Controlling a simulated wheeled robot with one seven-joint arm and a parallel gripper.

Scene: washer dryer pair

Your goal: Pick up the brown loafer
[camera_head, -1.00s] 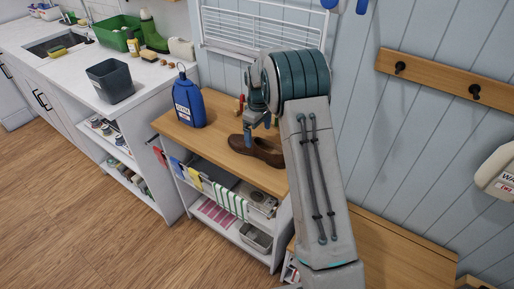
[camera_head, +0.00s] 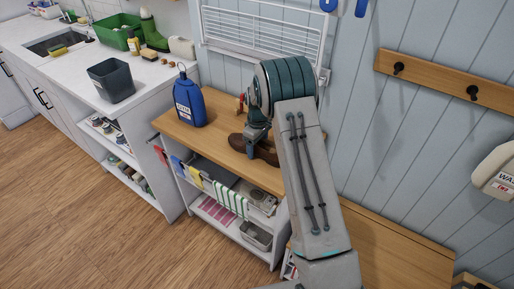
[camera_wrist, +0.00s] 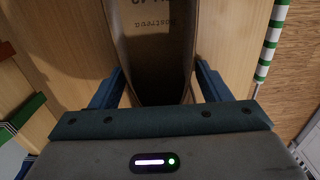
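The brown loafer (camera_head: 268,156) lies on the wooden top (camera_head: 222,150) of the low shelf unit, partly hidden behind my arm and gripper. My gripper (camera_head: 251,143) is down at the loafer in the head view. In the wrist view, the loafer (camera_wrist: 152,50) runs up the middle, with printed lettering inside it. My gripper (camera_wrist: 160,75) is open there, with one blue finger on each side of the shoe. Small gaps seem to show between fingers and shoe; contact is hard to judge.
A blue jug (camera_head: 189,102) stands left of the loafer on the same top. A white drying rack (camera_head: 262,30) is on the wall behind. Striped cloth (camera_head: 230,200) hangs at the unit's front. A dark grey bin (camera_head: 111,81) stands on the white counter to the left.

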